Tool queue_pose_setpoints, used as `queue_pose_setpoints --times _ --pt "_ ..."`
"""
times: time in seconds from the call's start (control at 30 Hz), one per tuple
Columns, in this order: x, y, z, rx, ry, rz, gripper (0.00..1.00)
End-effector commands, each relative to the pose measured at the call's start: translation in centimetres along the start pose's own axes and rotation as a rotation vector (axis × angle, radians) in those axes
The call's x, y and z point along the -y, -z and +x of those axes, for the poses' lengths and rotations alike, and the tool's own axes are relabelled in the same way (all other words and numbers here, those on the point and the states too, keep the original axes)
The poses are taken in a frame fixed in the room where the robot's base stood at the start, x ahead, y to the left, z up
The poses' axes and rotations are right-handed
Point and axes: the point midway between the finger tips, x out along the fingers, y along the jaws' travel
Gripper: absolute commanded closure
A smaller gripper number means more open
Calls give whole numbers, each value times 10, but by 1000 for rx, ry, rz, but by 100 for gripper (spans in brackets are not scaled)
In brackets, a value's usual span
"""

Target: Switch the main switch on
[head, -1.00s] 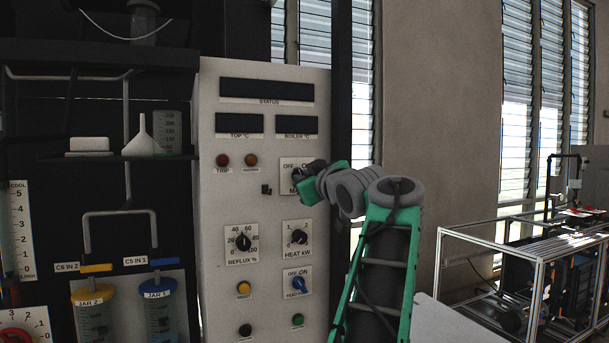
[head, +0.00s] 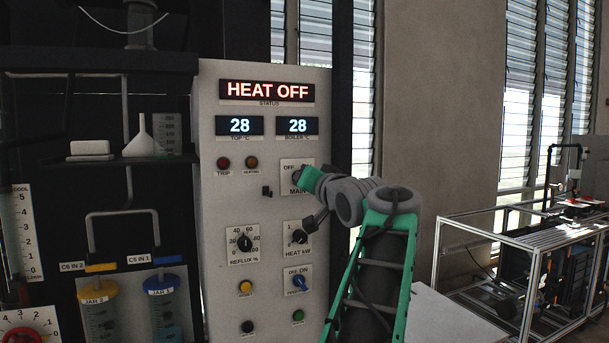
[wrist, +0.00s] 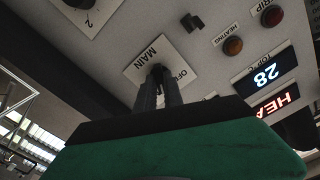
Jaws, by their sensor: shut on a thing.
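The main switch plate (head: 287,165), marked OFF and MAIN, is on the right side of the white control panel (head: 215,290). It also shows in the wrist view (wrist: 141,68). My gripper (wrist: 158,74) reaches to the middle of this plate. Its fingers are shut on the switch knob, which they mostly hide. The ON mark is hidden in the head view. The status display (head: 267,91) is lit and reads HEAT OFF. The top display (head: 239,125) and the boiler display (head: 297,125) are lit and both read 28.
Below are the reflux knob (head: 243,242), the heat kW knob (head: 299,237) and the blue heat switch (head: 299,283). The trip lamp (head: 223,163) and heating lamp (head: 251,163) look unlit. A metal-framed bench (head: 436,250) stands at right.

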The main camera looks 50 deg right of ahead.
Motion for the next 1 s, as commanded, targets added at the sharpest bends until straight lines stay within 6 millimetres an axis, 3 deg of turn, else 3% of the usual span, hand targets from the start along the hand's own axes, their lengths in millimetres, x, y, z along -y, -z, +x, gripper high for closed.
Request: queue_pose_setpoints --times 0.4,1.0 --pt "1 1 0 -1 0 248 100" --pt "0 0 0 -1 0 302 100"
